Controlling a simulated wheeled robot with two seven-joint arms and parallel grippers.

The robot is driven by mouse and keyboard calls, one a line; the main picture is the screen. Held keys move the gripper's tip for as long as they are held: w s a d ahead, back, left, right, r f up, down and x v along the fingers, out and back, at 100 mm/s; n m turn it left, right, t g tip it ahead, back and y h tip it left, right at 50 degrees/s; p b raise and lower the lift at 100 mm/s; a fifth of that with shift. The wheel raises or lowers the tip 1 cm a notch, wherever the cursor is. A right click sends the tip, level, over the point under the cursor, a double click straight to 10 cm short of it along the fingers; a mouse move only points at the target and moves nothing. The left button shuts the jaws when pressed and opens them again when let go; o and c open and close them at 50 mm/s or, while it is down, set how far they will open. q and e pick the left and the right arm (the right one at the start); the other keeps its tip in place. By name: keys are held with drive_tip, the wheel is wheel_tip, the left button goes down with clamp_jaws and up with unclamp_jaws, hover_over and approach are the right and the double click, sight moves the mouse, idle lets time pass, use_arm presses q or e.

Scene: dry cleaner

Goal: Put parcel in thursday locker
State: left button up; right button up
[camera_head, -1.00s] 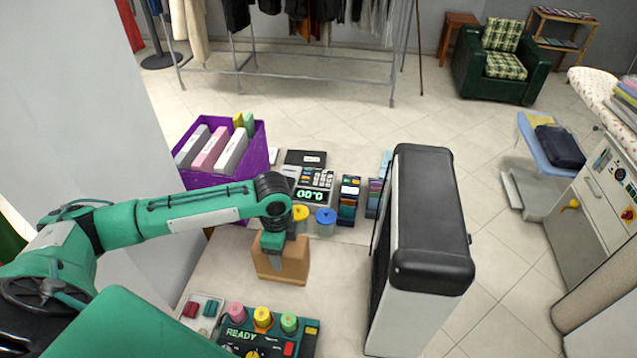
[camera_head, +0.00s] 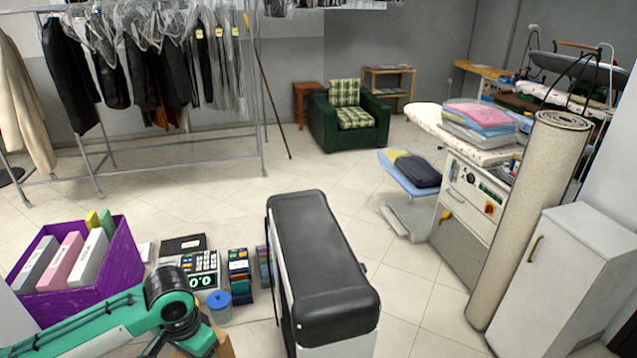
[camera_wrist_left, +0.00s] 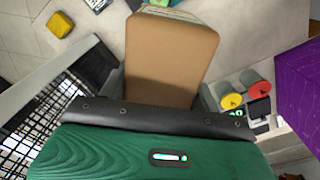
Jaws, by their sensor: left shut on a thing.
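The parcel is a plain brown box. In the left wrist view the parcel (camera_wrist_left: 170,60) sits between the fingers of my left gripper (camera_wrist_left: 165,92), which is shut on it. In the head view only a corner of the parcel (camera_head: 225,346) shows at the bottom edge, beside my green arm; the gripper's fingers are hidden or cut off there. I cannot tell how high the parcel is above the counter. My right gripper is not in view. No locker with a readable Thursday label shows.
A black-topped tower (camera_head: 318,265) stands just right of the parcel. A purple bin (camera_head: 125,265) with binders, a calculator (camera_head: 203,272) and a blue-lidded jar (camera_head: 219,306) are nearby. At right are a rolled carpet (camera_head: 530,215) and a white cabinet (camera_head: 560,285). Open floor lies between.

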use_arm(q)
drive_tip(key=shift+s+d+f+n+b, duration=0.15)
drive_tip(key=shift+d+n+b, duration=0.4)
drive_tip(key=shift+n, duration=0.35)
drive_tip(key=shift+s+d+f+n+b, duration=0.15)
drive_tip(key=shift+d+n+b, duration=0.25)
drive_tip(key=shift+n+b, duration=0.4)
drive_tip(key=shift+s+d+f+n+b, duration=0.15)
drive_tip(key=shift+d+n+b, duration=0.3)
drive_tip(key=shift+n, duration=0.55)
drive_tip(key=shift+a+r, duration=0.1)
drive_tip(key=shift+r, duration=0.05)
